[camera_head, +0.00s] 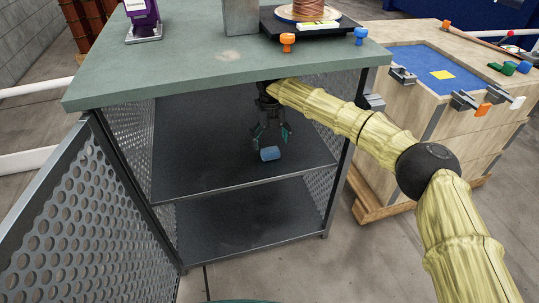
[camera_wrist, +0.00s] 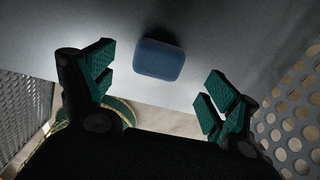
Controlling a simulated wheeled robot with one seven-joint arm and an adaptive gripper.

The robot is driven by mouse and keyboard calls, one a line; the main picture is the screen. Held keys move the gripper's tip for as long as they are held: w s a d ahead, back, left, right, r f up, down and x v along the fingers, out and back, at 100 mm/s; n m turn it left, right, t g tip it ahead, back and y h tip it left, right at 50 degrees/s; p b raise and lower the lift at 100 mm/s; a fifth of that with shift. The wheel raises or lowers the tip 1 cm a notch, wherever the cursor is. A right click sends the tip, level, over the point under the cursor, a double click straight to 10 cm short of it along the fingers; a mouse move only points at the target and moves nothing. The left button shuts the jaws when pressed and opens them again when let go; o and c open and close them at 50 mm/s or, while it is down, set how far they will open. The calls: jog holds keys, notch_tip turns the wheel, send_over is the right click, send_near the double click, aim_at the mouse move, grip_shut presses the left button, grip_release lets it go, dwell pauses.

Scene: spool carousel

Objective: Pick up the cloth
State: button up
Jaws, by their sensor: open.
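A blue roll-like thing, which looks like the cloth (camera_head: 270,154), lies on the middle shelf of the cabinet, near its front. It also shows in the wrist view as a rounded blue block (camera_wrist: 159,59). My gripper (camera_head: 272,139) reaches under the green top into the cabinet and points down, just above and behind the cloth. In the wrist view my gripper (camera_wrist: 155,88) is open, its green-padded fingers spread wide. The cloth lies ahead of and between the fingers, apart from both. Nothing is held.
The green cabinet top (camera_head: 190,75) hangs over the shelf (camera_head: 200,160). Perforated side walls and an open perforated door (camera_head: 85,225) bound it at the left. The shelf around the cloth is clear. A wooden bench (camera_head: 440,130) with clamps stands at the right.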

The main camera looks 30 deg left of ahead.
aim_at(270, 150)
jog(key=shift+s+f+b, duration=0.1)
jog(key=shift+f+b, duration=0.65)
jog(key=shift+f, duration=2.05)
jog(key=c, duration=1.1)
